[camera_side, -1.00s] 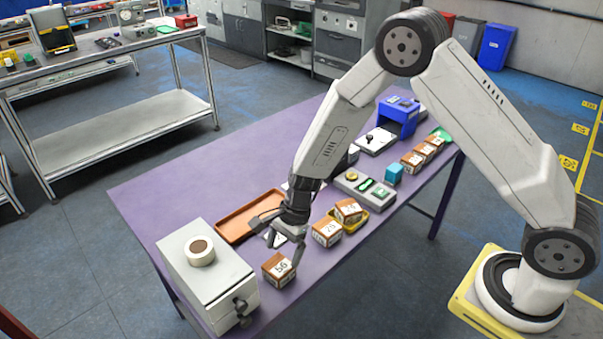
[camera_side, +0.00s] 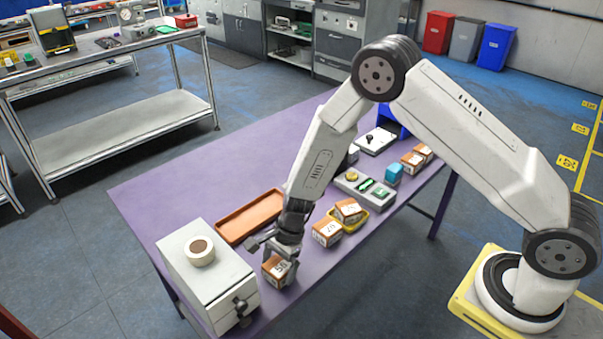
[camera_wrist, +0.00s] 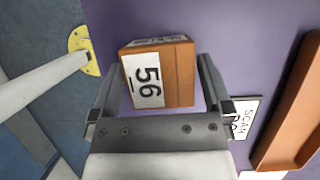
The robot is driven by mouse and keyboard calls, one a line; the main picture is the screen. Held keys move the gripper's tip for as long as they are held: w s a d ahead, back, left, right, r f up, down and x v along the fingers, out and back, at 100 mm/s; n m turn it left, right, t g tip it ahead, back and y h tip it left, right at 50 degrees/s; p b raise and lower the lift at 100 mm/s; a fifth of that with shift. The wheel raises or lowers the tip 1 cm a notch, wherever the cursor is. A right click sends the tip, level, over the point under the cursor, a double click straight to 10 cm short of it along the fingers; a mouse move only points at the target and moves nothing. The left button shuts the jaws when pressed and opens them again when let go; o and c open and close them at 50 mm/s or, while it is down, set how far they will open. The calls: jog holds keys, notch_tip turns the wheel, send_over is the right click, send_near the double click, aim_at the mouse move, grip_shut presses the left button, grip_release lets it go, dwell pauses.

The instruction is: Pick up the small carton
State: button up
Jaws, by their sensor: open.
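The small carton (camera_side: 277,271) is a brown box with a white label reading 56, standing on the purple table near its front edge. In the wrist view the carton (camera_wrist: 178,75) sits between the two fingers of my gripper (camera_wrist: 158,85). The fingers are open, with a visible gap on the left side and a smaller one on the right. In the side view my gripper (camera_side: 279,257) is low over the carton and partly hides it.
An orange tray (camera_side: 250,216) lies behind. Other cartons (camera_side: 327,232) and a yellow tray (camera_side: 372,228) stand to the right. A scan card (camera_wrist: 243,118) lies beside my gripper.

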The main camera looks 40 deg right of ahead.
jog(key=c, duration=1.1)
jog(key=shift+c, duration=0.2)
jog(key=shift+r, duration=0.15)
jog(key=shift+r, duration=1)
jog(key=s+d+r, duration=0.3)
jog(key=s+r, duration=0.7)
jog(key=s, duration=0.3)
jog(key=shift+s+d+r, duration=0.25)
jog(key=shift+d+r, duration=0.1)
jog(key=shift+r, duration=0.05)
